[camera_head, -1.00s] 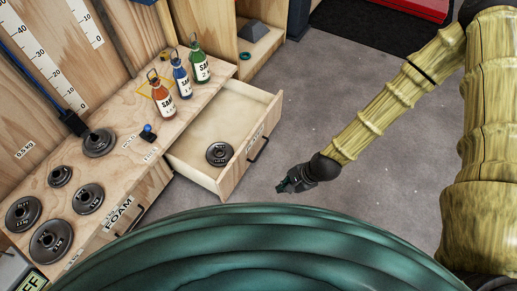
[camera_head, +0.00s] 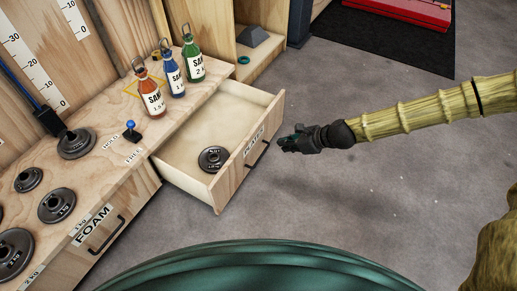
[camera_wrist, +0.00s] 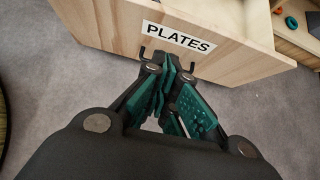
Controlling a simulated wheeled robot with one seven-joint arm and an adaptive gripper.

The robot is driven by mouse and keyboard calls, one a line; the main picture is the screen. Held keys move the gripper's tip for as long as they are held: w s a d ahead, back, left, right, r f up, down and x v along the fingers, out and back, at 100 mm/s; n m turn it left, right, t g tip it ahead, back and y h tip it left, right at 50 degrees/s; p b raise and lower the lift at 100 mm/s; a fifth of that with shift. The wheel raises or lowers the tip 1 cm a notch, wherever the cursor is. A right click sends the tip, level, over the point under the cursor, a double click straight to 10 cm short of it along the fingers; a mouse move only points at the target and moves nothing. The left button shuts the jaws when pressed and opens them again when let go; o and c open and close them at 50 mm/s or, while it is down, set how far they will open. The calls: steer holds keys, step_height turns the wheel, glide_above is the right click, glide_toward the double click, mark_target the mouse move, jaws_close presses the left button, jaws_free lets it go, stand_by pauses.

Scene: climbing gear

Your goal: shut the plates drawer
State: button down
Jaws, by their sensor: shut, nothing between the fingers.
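The plates drawer (camera_head: 236,168) stands pulled out of the wooden bench in the head view, with one dark weight plate (camera_head: 213,158) lying inside it. Its front with the PLATES label (camera_wrist: 178,38) and dark handle fills the top of the wrist view. My gripper (camera_head: 283,143) is shut and empty, just in front of the drawer's front and pointing at it. In the wrist view the fingertips (camera_wrist: 168,62) are close to the handle, below the label; I cannot tell whether they touch it.
On the bench top stand red, blue and green sand bottles (camera_head: 173,73), a blue-knobbed lever (camera_head: 131,131) and several weight plates (camera_head: 57,205). The FOAM drawer (camera_head: 106,236) beside it is shut. The grey floor (camera_head: 370,210) in front is clear.

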steer(key=b, duration=0.6)
glide_toward(250, 144)
step_height(250, 144, down, 3)
steer(key=a, duration=0.2)
steer(key=shift+w+a+b, duration=0.45)
steer(key=shift+w+a, duration=0.2)
steer(key=shift+w, duration=0.05)
